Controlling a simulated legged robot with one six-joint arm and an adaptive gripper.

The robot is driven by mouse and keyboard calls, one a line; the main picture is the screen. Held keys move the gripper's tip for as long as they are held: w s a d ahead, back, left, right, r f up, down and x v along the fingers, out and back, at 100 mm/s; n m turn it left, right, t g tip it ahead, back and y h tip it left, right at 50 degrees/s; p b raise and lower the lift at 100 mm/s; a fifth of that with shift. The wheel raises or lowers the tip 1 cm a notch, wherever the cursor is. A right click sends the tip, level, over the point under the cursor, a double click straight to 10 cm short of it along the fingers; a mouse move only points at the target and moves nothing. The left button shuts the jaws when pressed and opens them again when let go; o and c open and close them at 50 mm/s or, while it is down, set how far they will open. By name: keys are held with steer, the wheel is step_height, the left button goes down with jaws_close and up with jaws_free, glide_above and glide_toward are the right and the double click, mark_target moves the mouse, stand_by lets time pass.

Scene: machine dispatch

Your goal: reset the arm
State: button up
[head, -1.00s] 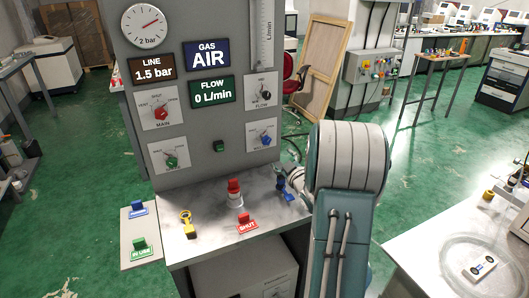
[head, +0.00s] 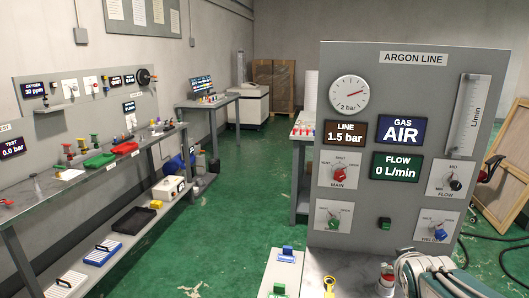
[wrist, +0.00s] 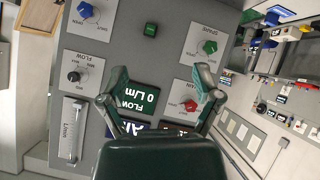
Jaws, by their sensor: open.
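My gripper (wrist: 160,84) is open and empty in the wrist view, its two fingers spread in front of the argon line panel (wrist: 150,58). The panel appears rotated in that view, with the flow display (wrist: 140,98) partly behind the left finger. In the head view, part of my arm (head: 440,277) shows at the lower right, low in front of the panel (head: 390,62). The gripper's fingers cannot be made out there.
The panel has a red main knob (head: 339,174), a black flow knob (head: 456,184) and a green knob (head: 332,222). A red-topped item (head: 387,276) stands near my arm. A long bench (head: 60,190) runs along the left wall. Green floor (head: 225,215) between is clear.

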steer(key=s+a+f+g+y, duration=0.1)
steer(key=s+a+g+y, duration=0.2)
steer(key=s+a, duration=1.1)
steer(key=s+g, duration=0.1)
steer(key=s, duration=0.3)
steer(key=shift+s+f+g+y, duration=0.15)
steer(key=shift+f+g+y, duration=0.1)
steer(key=shift+g+y, duration=0.15)
